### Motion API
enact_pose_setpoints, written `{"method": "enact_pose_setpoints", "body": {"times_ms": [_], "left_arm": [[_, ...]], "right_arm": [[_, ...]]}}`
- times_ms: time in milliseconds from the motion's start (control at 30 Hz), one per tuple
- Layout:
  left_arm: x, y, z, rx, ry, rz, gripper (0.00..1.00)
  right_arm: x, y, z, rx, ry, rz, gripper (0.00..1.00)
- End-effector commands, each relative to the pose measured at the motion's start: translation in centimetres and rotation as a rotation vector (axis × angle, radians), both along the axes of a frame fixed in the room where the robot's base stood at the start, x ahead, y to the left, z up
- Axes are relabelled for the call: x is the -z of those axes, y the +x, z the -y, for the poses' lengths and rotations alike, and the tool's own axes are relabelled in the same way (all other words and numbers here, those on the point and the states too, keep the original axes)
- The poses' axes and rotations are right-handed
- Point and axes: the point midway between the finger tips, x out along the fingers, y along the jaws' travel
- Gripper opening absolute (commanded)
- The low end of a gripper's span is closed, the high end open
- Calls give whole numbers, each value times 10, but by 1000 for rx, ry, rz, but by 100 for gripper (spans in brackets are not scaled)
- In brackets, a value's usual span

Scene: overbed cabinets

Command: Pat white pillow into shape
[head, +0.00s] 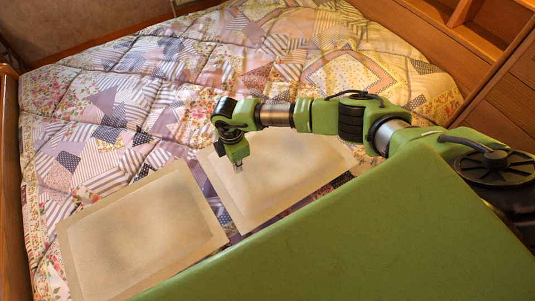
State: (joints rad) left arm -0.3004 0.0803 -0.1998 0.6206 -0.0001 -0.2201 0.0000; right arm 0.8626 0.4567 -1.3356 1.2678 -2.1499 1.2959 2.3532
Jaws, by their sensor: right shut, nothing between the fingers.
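Two flat, cream-white pillows with darker beige borders lie side by side on the bed: the left pillow (143,240) and the right pillow (275,180). I cannot tell which one the task means. My right gripper (239,166) points down over the upper left part of the right pillow, with its fingers shut and empty. I cannot tell whether the fingertips touch the pillow. My right arm and green body hide parts of the right pillow. My left gripper is out of view.
A patchwork quilt (150,95) covers the bed and is clear beyond the pillows. Wooden cabinets (430,35) stand along the right side. A wooden bed edge (10,160) runs down the left.

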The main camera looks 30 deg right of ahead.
Motion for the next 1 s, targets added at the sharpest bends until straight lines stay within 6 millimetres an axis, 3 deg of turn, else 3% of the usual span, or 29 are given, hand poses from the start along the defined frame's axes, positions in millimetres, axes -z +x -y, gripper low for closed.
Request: {"method": "enact_pose_setpoints", "body": {"times_ms": [700,1000], "left_arm": [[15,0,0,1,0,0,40],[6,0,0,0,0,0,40]], "right_arm": [[21,0,0,0,1,1,0],[11,0,0,0,0,0,0]]}}
